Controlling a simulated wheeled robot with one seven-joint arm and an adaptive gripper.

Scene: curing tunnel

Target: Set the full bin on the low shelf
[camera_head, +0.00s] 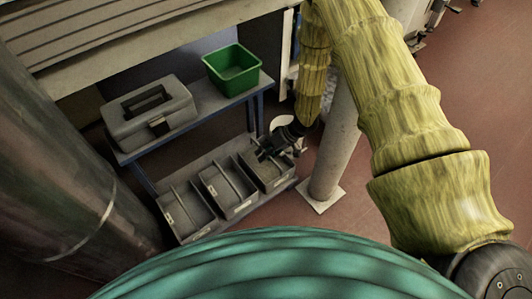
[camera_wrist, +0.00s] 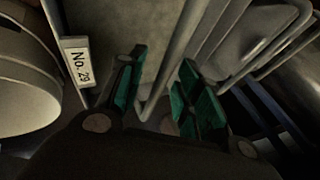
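Three grey bins with thin metal handles stand in a row on the low shelf (camera_head: 203,163): a left bin (camera_head: 183,218), a middle bin (camera_head: 240,207) and a right bin (camera_head: 279,183). I cannot tell clearly which is full. My gripper (camera_head: 264,154) is at the back of the right bin, pointing down at it. In the wrist view my gripper (camera_wrist: 160,92) has its two green-padded fingers apart. A thin metal handle (camera_wrist: 178,75) runs between them, and no firm grip shows. A label reading "No. 29" (camera_wrist: 78,62) is on the bin edge at left.
The upper shelf holds a grey toolbox (camera_head: 150,112) and an empty green bin (camera_head: 232,70). A round post (camera_head: 338,150) on a square foot stands just right of the shelf. A white round object (camera_head: 281,122) is behind my gripper. Open red floor (camera_head: 480,60) lies at right.

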